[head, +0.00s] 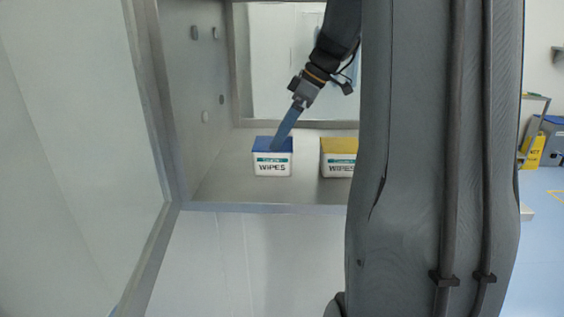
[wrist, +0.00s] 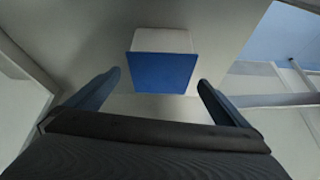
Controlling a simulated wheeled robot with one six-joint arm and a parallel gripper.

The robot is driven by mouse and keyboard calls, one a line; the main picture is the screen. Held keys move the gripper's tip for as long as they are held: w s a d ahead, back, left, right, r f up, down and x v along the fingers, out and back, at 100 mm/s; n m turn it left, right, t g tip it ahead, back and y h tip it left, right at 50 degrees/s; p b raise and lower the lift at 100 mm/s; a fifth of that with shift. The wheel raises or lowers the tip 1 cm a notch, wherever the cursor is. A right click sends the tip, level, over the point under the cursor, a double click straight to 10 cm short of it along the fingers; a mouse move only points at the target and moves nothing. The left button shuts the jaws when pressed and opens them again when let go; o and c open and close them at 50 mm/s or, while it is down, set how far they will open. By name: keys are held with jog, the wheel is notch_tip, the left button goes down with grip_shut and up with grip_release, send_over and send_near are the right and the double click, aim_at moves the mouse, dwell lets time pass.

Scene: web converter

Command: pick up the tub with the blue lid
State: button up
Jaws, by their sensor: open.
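The tub with the blue lid (head: 272,165) is a white box labelled WIPES, standing upright on the floor of a grey metal chamber in the head view. In the wrist view its blue lid (wrist: 160,72) faces the camera, ahead of and between the two fingers. My gripper (head: 280,139) comes down from the upper right, its blue fingers at the lid in the head view. In the wrist view my gripper (wrist: 160,80) is open, with a gap between each finger and the tub. Whether a fingertip touches the lid cannot be told.
A second WIPES tub with a yellow lid (head: 338,158) stands just right of the first, partly hidden by my arm. The chamber's left wall (head: 195,75) and front edge (head: 260,207) bound the space. Bare chamber floor (head: 220,180) lies left of the blue-lidded tub.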

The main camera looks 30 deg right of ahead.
aim_at(266, 155)
jog(key=shift+w+a+f+n, duration=0.1)
jog(key=shift+a+f+n, duration=0.25)
jog(key=shift+n, duration=0.25)
jog(key=shift+a+f, duration=0.25)
jog(key=shift+p+x, duration=0.3)
jog(key=shift+x, duration=3.2)
jog(key=shift+w+d+f, duration=0.1)
jog(key=shift+f, duration=0.1)
jog(key=c, duration=1.1)
jog(key=shift+r, duration=0.2)
